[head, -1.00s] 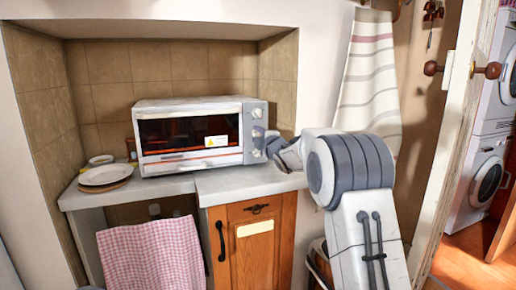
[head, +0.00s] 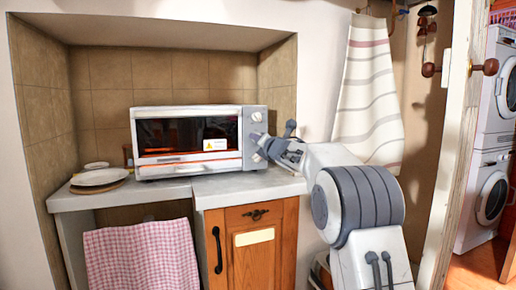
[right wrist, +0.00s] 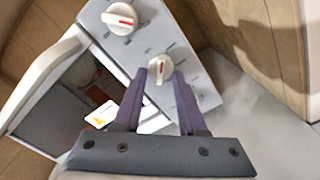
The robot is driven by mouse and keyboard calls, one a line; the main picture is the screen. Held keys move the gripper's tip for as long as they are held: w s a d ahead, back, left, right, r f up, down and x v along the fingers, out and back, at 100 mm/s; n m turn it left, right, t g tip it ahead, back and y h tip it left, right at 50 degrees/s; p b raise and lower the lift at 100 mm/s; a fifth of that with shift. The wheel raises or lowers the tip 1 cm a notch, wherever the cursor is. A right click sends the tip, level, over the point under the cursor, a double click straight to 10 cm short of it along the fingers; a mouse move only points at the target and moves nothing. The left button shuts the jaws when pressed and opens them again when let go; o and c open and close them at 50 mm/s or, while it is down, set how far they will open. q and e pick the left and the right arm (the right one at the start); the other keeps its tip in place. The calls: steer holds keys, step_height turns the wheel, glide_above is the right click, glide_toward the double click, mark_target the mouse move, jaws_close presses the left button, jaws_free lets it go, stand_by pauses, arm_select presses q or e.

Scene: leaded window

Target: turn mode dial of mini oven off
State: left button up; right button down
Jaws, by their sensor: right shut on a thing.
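The mini oven (head: 190,110) stands on the counter, its glass door shut and its dials down the grey right-hand panel. My right gripper (head: 257,138) is at this panel, level with the middle dial. In the right wrist view, the fingertips of my right gripper (right wrist: 160,73) are on both sides of a white dial (right wrist: 160,68) with a red pointer mark, shut on it. Another white dial (right wrist: 120,17) with a red mark is beyond, nearer the panel's upper end. A lower dial (head: 257,158) shows in the head view. My left gripper is out of view.
Plates (head: 98,177) lie on the counter left of the oven. The tiled niche wall (head: 278,90) is close to the oven's right side. A striped towel (head: 368,90) hangs to the right. A checked cloth (head: 140,255) hangs below the counter.

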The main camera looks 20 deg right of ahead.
steer(key=shift+d+f+n+b, duration=0.15)
steer(key=shift+n+b, duration=0.65)
steer(key=shift+n, duration=1.25)
steer(key=shift+d+f+n+b, duration=0.1)
steer(key=shift+n+b, duration=0.65)
steer(key=shift+n, duration=1.3)
steer(key=c, duration=0.5)
jaws_free()
steer(key=shift+s, duration=0.1)
